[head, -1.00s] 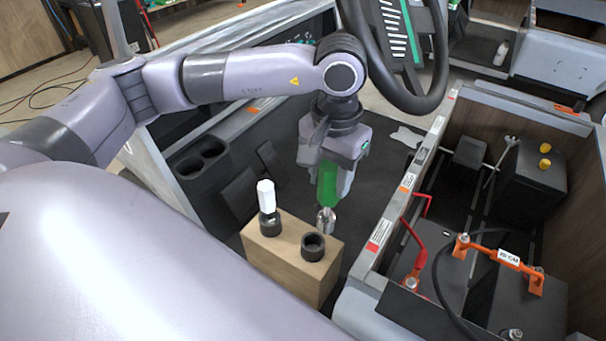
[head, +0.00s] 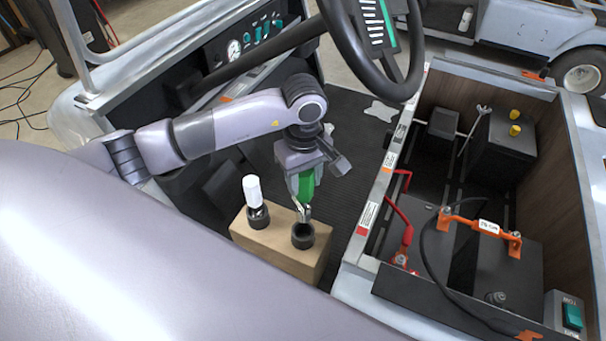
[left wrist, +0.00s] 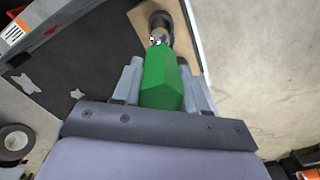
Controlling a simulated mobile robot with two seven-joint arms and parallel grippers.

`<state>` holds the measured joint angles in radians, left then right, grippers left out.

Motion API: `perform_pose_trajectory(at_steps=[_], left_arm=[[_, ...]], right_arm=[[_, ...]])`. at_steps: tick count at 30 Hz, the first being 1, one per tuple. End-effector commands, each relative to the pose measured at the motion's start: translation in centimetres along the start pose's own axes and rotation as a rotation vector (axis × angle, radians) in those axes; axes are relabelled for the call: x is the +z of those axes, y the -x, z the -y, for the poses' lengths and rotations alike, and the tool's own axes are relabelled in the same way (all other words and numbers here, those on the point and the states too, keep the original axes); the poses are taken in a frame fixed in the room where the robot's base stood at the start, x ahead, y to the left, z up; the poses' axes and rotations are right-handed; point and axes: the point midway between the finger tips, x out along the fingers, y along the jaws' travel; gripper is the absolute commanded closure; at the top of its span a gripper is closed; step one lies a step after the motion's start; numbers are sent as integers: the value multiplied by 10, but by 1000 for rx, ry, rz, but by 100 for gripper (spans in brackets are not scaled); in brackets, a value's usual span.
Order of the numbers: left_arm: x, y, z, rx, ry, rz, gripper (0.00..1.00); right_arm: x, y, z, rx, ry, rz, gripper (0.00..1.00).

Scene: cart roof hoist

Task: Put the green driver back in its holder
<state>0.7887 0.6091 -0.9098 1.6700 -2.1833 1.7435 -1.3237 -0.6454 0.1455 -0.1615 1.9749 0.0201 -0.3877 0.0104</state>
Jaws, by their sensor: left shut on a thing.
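My left gripper (head: 304,190) is shut on the green driver (head: 307,186) by its handle. The driver points down, and its metal tip is at the mouth of the black ring holder (head: 302,236) on the wooden block (head: 275,245). I cannot tell whether the tip is inside the ring or just above it. The left wrist view shows the green handle (left wrist: 160,80) between the fingers, with the tip over the dark ring (left wrist: 160,22). A white-handled driver (head: 252,190) stands upright in the other ring of the block. My right gripper is not in view.
The steering wheel (head: 375,40) hangs close above and right of my left arm. To the right is an open bay with a battery, cables and an orange bar (head: 480,224). The dark floor mat (head: 355,120) behind the gripper is mostly clear.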

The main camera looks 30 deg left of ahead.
Motion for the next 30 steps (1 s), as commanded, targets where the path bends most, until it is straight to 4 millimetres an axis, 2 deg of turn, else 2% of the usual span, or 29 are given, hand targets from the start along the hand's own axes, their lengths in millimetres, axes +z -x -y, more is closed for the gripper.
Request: perform_pose_trajectory(at_steps=[18,30], left_arm=[[-1,-5,1,-1,60,-1,100],[-1,-40,1,-2,59,-1,100]], right_arm=[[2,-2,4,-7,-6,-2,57],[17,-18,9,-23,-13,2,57]])
